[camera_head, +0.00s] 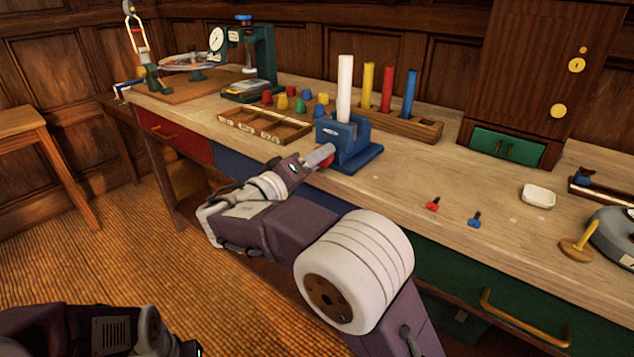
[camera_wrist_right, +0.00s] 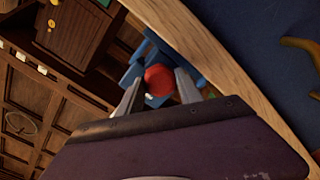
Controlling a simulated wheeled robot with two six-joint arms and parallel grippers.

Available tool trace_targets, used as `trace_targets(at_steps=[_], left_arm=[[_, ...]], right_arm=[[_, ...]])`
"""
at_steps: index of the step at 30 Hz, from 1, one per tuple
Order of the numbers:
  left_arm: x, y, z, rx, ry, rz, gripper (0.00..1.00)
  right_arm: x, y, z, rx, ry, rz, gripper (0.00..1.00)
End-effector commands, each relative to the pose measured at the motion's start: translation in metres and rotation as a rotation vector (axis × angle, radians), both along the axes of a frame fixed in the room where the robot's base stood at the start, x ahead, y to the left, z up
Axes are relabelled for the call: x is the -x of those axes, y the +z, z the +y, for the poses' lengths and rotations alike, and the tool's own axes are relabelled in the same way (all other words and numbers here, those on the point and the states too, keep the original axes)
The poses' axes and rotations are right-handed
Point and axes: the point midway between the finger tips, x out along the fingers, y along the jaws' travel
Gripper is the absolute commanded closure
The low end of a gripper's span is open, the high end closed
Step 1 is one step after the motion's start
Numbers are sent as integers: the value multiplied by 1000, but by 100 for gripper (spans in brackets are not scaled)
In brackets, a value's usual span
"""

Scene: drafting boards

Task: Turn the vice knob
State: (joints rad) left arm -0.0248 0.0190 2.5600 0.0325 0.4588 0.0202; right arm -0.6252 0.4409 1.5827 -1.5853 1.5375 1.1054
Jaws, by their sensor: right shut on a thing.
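The blue vice (camera_head: 345,143) stands near the front edge of the workbench and holds a white upright cylinder (camera_head: 345,88). Its red knob (camera_head: 327,157) faces the front, partly hidden by my right gripper (camera_head: 320,157). In the right wrist view the red knob (camera_wrist_right: 158,80) sits between the two fingers of my right gripper (camera_wrist_right: 158,88), with the blue vice (camera_wrist_right: 136,72) behind it. The right gripper is shut on the knob. My left arm (camera_head: 95,332) shows only in part at the bottom left; its fingers are not visible.
A compartment tray (camera_head: 265,130) and several coloured pieces lie left of the vice. A wooden rack (camera_head: 400,122) with red, yellow and blue cylinders stands behind it. Small red (camera_head: 432,204) and blue (camera_head: 475,219) pegs lie to the right. The bench between vice and pegs is clear.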

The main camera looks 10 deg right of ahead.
Motion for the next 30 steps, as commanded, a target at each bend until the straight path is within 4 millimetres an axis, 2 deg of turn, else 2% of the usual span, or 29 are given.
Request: trace_targets(at_steps=[1,12,21,30], left_arm=[[0,-21,0,0,0,0,64],[0,-87,0,0,0,0,64],[0,-129,0,0,0,0,64],[0,-161,0,0,0,0,64]], right_arm=[[0,-7,-1,-26,1,-45,98],[0,-5,-1,-240,2,-321,98],[1,-3,-1,-414,2,-545,98],[1,-2,-2,-589,2,-768,98]])
